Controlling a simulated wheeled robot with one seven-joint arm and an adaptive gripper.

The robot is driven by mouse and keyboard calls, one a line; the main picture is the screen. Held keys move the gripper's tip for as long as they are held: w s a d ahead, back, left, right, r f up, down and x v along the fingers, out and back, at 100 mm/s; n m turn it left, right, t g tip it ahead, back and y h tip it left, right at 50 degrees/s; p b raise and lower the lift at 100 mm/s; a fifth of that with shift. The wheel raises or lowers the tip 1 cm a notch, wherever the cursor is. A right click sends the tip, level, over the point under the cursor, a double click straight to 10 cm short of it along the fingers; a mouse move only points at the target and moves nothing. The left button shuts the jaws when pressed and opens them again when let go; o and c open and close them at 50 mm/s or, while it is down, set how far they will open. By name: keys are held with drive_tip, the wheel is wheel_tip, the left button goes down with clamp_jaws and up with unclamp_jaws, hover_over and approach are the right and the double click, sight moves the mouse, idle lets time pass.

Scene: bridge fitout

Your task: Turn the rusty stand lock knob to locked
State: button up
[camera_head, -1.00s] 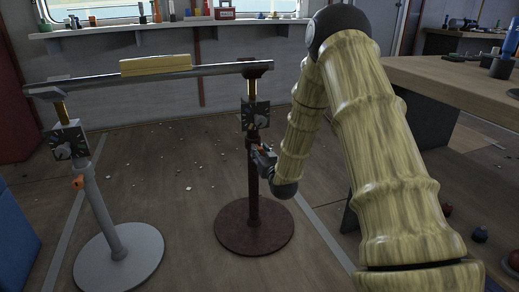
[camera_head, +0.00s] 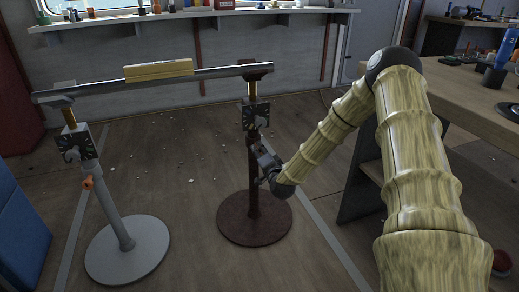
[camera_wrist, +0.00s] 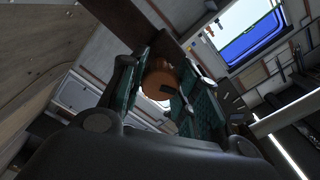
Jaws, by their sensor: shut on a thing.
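The rusty stand (camera_head: 254,188) is a dark brown post on a round base, with a dial plate (camera_head: 256,116) near its top. My gripper (camera_head: 262,158) is at its post, just below the plate, coming from the right. In the wrist view, an orange-brown knob (camera_wrist: 160,78) sits between the two dark green finger pads of my gripper (camera_wrist: 162,95), which is shut on it. In the head view the gripper hides the knob. The grey stand (camera_head: 122,230) at left has a similar dial plate (camera_head: 76,144) and an orange knob (camera_head: 88,183).
A metal pipe (camera_head: 220,74) spans both stands, with a yellow block (camera_head: 158,70) on it. A wooden workbench (camera_head: 450,88) stands at right. A blue box (camera_head: 20,225) is at the left edge. Small debris lies on the floor between.

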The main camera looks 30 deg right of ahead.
drive_tip(key=m, duration=0.5)
drive_tip(key=shift+s+d+f, duration=0.1)
drive_tip(key=shift+d, duration=0.05)
idle(0.6)
drive_tip(key=o, duration=1.1)
drive_tip(key=shift+c, duration=0.2)
drive_tip(key=v, duration=0.7)
drive_tip(key=shift+s, duration=0.2)
